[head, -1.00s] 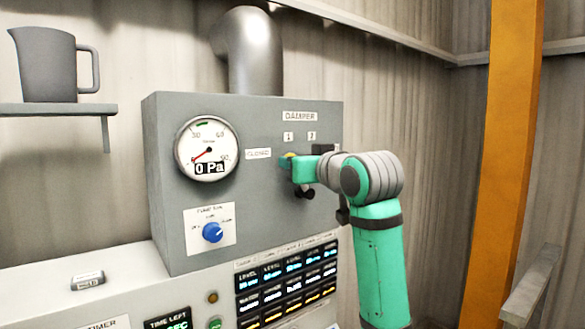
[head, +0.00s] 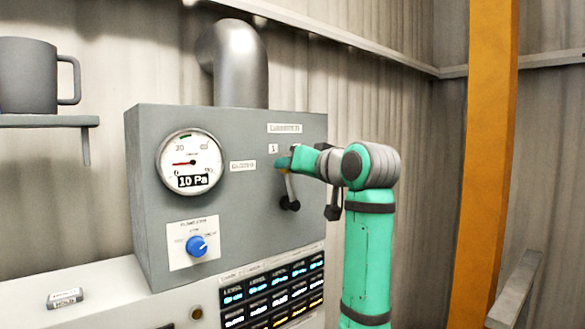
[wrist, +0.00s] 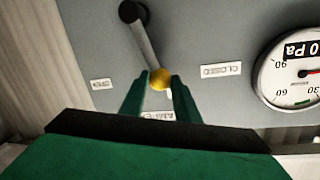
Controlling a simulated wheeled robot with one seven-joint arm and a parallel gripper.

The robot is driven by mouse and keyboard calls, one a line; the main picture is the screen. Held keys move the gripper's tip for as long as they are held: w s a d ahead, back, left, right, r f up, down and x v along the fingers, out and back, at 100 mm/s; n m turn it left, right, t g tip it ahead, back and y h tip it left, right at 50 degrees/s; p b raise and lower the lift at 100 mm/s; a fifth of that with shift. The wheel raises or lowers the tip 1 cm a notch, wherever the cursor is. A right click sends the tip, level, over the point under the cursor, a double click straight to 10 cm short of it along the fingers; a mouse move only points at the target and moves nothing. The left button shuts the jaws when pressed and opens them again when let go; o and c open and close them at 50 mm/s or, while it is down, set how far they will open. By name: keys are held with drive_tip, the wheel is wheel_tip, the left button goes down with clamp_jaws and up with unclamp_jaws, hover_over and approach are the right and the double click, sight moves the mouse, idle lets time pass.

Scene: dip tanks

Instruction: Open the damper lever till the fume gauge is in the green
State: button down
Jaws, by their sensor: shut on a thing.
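The damper lever (head: 290,186) is a grey rod on a dark pivot, with a yellow knob. It stands nearly upright in the head view, tilted slightly left. In the wrist view, the lever (wrist: 146,42) shows with its yellow knob (wrist: 160,79) between my fingertips. My gripper (head: 283,162) is shut on the knob; it also shows in the wrist view (wrist: 158,92). The fume gauge (head: 190,162) reads 10 Pa, its red needle pointing left. Its small green band lies near the top of the dial, and the needle is below it.
The grey panel (head: 240,235) carries a CLOSED label (head: 243,166) left of the lever and a blue knob (head: 197,246) below the gauge. An OPEN label (wrist: 101,84) shows in the wrist view. A grey jug (head: 30,76) stands on a shelf. An orange post (head: 487,160) is at right.

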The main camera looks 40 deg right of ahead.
drive_tip(key=shift+w+a+r, duration=0.15)
drive_tip(key=shift+w+a, duration=0.1)
drive_tip(key=c, duration=1.4)
unclamp_jaws()
drive_tip(key=shift+w+a, duration=0.15)
drive_tip(key=shift+a, duration=0.1)
drive_tip(key=shift+o, duration=0.2)
drive_tip(key=f+v, duration=0.1)
drive_tip(key=v, duration=1)
drive_tip(key=shift+d+r, duration=0.3)
